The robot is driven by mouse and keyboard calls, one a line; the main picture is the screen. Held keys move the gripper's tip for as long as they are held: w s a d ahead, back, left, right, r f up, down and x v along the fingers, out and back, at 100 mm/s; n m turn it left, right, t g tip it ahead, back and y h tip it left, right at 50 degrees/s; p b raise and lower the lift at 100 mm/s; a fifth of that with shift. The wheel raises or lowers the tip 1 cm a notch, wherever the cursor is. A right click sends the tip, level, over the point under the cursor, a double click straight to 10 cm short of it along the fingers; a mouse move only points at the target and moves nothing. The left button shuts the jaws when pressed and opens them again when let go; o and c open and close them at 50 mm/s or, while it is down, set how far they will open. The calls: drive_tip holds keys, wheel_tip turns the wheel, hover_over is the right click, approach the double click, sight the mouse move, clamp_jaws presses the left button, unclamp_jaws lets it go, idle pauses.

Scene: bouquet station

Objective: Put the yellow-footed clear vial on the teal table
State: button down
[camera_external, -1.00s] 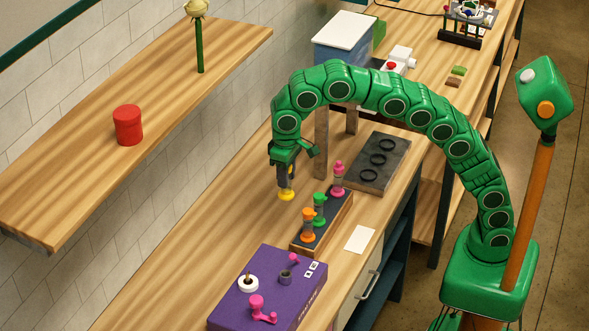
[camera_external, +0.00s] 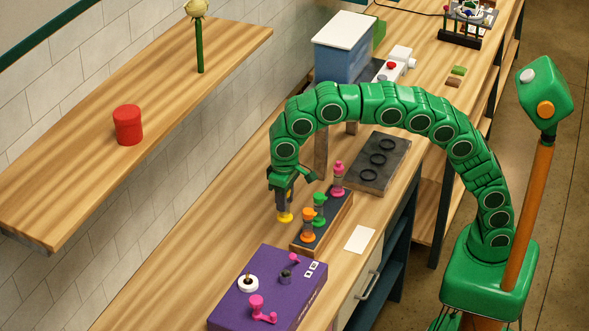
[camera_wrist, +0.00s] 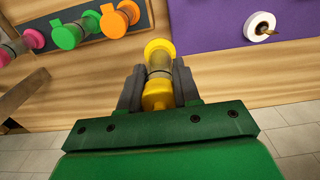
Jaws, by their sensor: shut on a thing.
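The yellow-footed clear vial (camera_wrist: 159,68) is between the fingers of my gripper (camera_wrist: 158,88), which is shut on it. In the wrist view its yellow foot and yellow top show, with the clear body partly hidden by the fingers. In the external view my gripper (camera_external: 284,200) points down at the wooden bench, and the vial's yellow foot (camera_external: 285,217) shows just below the fingers, at or close above the bench top. I cannot tell if it touches. The wooden-topped bench (camera_external: 190,262) has a dark teal frame (camera_external: 394,262) below.
A rack (camera_external: 342,213) with orange, green and pink vials stands close right of my gripper. A purple box (camera_external: 250,300) with knobs lies in front. A dark tray with rings (camera_external: 376,160) is behind right. Bare bench lies left. A shelf (camera_external: 70,190) holds a red canister (camera_external: 128,125).

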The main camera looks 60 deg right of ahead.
wheel_tip(320, 180, down, 3)
drive_tip(key=shift+r, duration=0.2)
drive_tip(key=shift+w+a+f, duration=0.1)
drive_tip(key=shift+f, duration=0.35)
drive_tip(key=w+a+f, duration=0.6)
drive_tip(key=w+f, duration=0.3)
drive_tip(key=w, duration=0.2)
drive_tip(key=shift+w+a+f, duration=0.2)
drive_tip(key=shift+w, duration=0.15)
drive_tip(key=shift+w+f, duration=0.1)
drive_tip(key=shift+f, duration=0.05)
drive_tip(key=shift+a+f, duration=0.1)
drive_tip(key=shift+f, duration=1.45)
drive_tip(key=shift+f, duration=0.1)
